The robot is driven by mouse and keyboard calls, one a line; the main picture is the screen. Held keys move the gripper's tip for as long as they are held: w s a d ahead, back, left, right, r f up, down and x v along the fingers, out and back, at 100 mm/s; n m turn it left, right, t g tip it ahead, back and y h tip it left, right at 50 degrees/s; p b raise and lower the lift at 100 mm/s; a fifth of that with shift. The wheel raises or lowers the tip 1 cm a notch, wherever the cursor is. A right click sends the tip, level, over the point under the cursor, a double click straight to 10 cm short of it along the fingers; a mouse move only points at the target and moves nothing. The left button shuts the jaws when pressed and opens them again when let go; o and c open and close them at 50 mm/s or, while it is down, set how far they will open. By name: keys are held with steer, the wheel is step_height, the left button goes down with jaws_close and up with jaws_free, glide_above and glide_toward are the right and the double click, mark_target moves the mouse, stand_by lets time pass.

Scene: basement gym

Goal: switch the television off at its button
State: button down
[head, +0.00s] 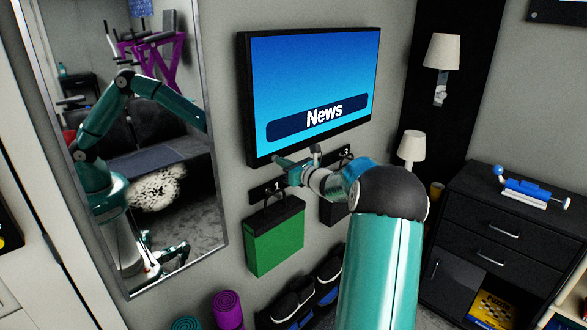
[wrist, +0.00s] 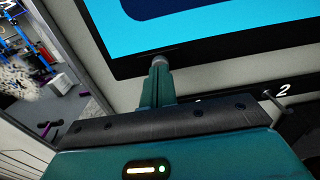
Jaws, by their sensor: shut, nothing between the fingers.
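The television (head: 315,80) hangs on the wall, its blue screen lit with the word "News". In the wrist view its screen (wrist: 190,18) and black lower frame fill the top. My gripper (head: 279,160) is shut and empty, with its fingertips at the television's lower edge, left of the middle. In the wrist view the shut fingertips (wrist: 159,61) overlap the lower frame; I cannot tell whether they touch it. I cannot make out the button in either view.
A green bag (head: 274,238) hangs on numbered hooks below the television, close under my gripper. A tall mirror (head: 150,195) stands to the left and reflects my arm. A black drawer cabinet (head: 490,235) and lamps are on the right. Rolled mats (head: 227,308) lie below.

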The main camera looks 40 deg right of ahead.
steer(key=shift+w, duration=0.3)
